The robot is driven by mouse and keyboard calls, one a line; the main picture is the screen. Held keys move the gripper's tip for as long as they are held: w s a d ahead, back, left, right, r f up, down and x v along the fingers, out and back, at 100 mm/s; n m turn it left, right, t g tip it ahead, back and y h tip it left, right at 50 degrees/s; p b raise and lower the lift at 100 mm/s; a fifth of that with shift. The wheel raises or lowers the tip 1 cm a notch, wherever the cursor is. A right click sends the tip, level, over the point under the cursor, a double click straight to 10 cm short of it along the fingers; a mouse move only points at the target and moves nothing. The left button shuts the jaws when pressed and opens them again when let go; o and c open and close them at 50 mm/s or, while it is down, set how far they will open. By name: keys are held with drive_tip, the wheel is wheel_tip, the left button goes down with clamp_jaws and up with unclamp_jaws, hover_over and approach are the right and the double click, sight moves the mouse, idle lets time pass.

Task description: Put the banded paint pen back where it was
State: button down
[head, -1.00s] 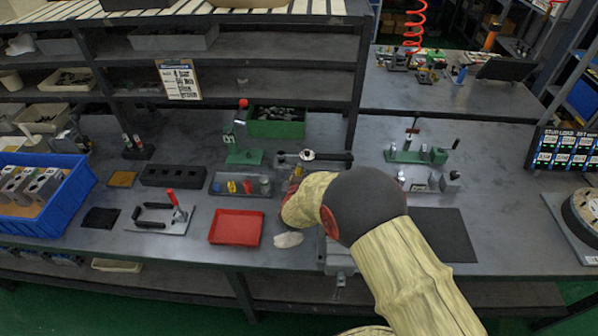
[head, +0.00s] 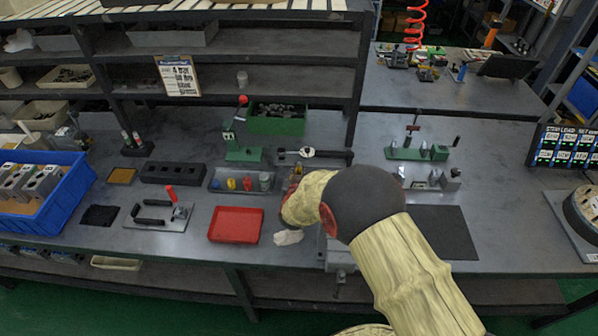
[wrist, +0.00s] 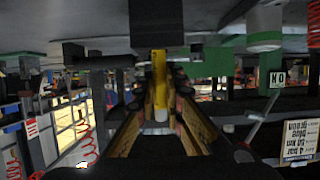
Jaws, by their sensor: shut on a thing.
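My gripper (wrist: 158,110) is shut on a slim yellow pen (wrist: 159,78) with a pale tip, held between the two fingers in the wrist view. I take this to be the paint pen; I cannot make out its band. In the head view my gripper (head: 293,190) is low over the bench, right of the clear tray, and mostly hidden by my own arm. A black stand (head: 137,148) at the back left holds two upright pen-like things. A black block with several holes (head: 174,173) lies in front of it, to its right.
A clear tray (head: 215,187) with small coloured parts is left of my gripper. A red tray (head: 236,225) and a white rag (head: 288,237) lie in front. Green toggle clamps (head: 243,154) stand behind. A blue bin (head: 75,185) is far left; a dark mat (head: 443,232) is right.

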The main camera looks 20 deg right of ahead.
drive_tip(key=shift+f, duration=0.15)
drive_tip(key=c, duration=1.9)
unclamp_jaws()
drive_tip(key=shift+o, duration=0.5)
drive_tip(key=v, duration=1.2)
drive_tip(key=s+a+r+n+g+y, duration=0.1)
drive_tip(key=s+a+r+g+y, duration=0.15)
drive_tip(key=r, duration=0.65)
drive_tip(key=s+a+r+n+g+y, duration=0.15)
drive_tip(key=s+r+y, duration=0.25)
drive_tip(key=r, duration=0.5)
drive_tip(key=s+d+r+g, duration=0.1)
drive_tip(key=s+d, duration=0.1)
drive_tip(key=s, duration=0.5)
drive_tip(key=s+d+r+g+h, duration=0.1)
drive_tip(key=s+d+r, duration=0.1)
drive_tip(key=s, duration=0.6)
drive_tip(key=s+d+r+n+g+h, duration=0.1)
drive_tip(key=s+d+r, duration=0.1)
drive_tip(key=s, duration=0.6)
drive_tip(key=shift+s+d+g, duration=0.25)
drive_tip(key=shift+d+g, duration=0.05)
drive_tip(key=shift+d, duration=0.4)
